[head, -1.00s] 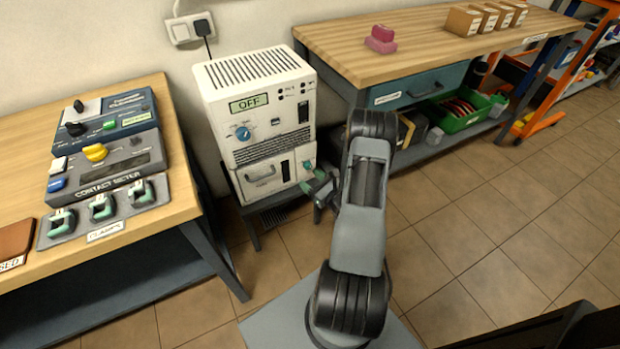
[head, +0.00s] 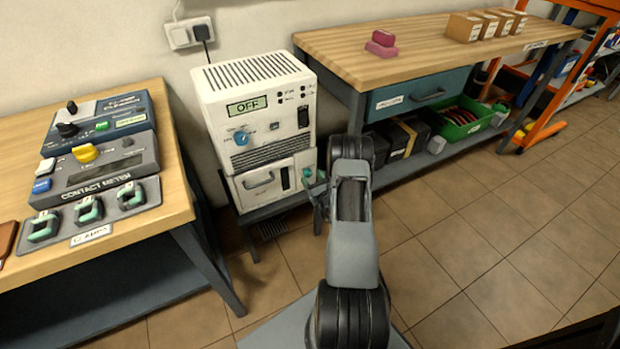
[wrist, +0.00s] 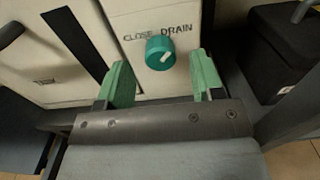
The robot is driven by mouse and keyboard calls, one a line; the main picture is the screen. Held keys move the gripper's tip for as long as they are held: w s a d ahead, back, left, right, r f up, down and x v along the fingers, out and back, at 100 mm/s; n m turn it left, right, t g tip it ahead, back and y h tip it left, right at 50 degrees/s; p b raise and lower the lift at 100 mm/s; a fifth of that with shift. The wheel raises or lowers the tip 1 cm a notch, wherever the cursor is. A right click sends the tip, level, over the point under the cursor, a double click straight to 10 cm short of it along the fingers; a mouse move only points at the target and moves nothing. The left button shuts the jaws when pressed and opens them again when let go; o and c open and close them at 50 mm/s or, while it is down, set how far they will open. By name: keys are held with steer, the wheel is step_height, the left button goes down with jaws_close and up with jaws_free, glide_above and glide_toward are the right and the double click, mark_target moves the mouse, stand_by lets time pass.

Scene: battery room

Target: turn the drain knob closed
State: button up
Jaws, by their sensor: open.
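The drain knob (wrist: 160,53) is a round teal knob with a white mark on its face, under the words CLOSE and DRAIN in the wrist view. It sits on the lower right front of the white machine (head: 257,110), and shows in the head view as a small teal spot (head: 308,173). My gripper (wrist: 162,76) is open, its two green fingers apart and empty. In the wrist view the knob appears between and just beyond the fingertips. I cannot tell exactly how far off it is. In the head view my gripper (head: 318,190) is small and dark beside the machine.
The machine's display reads OFF, with a blue dial (head: 241,138) below it. A wooden bench (head: 180,190) with a contact meter (head: 100,170) stands left. Another bench (head: 350,65) stands right, with black boxes (head: 405,135) on its lower shelf. Tiled floor at right is clear.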

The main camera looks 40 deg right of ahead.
steer(key=shift+w+d, duration=0.15)
steer(key=shift+w, duration=0.9)
steer(key=c, duration=0.9)
